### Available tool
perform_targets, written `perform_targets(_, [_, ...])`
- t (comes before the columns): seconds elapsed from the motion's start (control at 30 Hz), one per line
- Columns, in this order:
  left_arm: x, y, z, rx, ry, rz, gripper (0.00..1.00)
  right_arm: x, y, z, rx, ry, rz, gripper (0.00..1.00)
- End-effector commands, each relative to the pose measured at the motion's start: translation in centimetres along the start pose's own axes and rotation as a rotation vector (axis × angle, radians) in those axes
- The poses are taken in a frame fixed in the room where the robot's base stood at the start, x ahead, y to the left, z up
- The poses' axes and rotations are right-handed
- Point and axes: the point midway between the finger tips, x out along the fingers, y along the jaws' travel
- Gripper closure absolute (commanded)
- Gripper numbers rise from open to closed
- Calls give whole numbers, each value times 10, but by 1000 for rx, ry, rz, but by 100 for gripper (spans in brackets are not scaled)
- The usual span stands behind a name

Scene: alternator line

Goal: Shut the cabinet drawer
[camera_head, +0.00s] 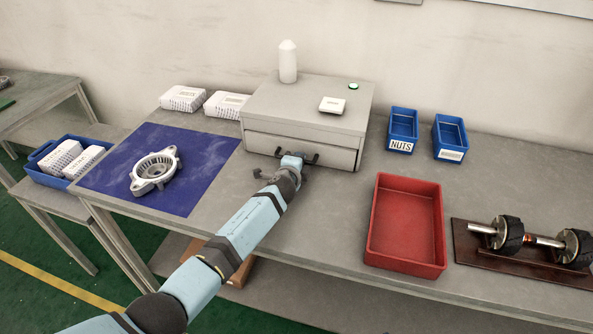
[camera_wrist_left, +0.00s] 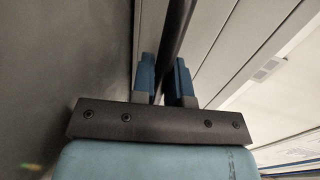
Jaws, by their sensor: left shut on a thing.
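The grey cabinet (camera_head: 300,98) stands on the workbench against the wall. Its drawer (camera_head: 345,158) is at the lower front; it looks nearly flush, and I cannot tell whether a small gap remains. The dark bar handle (camera_head: 312,157) runs across the drawer front. My left gripper (camera_head: 292,159) is at this handle, and its arm partly covers the handle's left part. In the left wrist view, the blue fingers (camera_wrist_left: 164,82) are shut on the dark handle (camera_wrist_left: 176,40), with the pale drawer front beside it. My right gripper is not in view.
A white bottle (camera_head: 288,62) and a small white box (camera_head: 332,105) stand on the cabinet. A blue mat (camera_head: 205,165) with a metal housing (camera_head: 155,171) lies left. A red tray (camera_head: 405,222) and blue bins (camera_head: 403,131) are right. Bare bench lies before the cabinet.

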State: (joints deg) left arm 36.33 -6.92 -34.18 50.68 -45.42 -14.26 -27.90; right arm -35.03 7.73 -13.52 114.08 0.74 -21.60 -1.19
Motion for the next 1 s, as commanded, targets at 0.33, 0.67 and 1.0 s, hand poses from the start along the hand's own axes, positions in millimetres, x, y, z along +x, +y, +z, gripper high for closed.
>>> perform_targets(0.33, [0, 1, 1, 0, -2, 1, 61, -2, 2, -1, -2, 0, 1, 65])
perform_targets(0.67, [-8, 0, 1, 1, -1, 1, 61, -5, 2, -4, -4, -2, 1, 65])
perform_targets(1.0, [-74, 0, 2, 1, -1, 1, 61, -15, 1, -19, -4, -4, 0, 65])
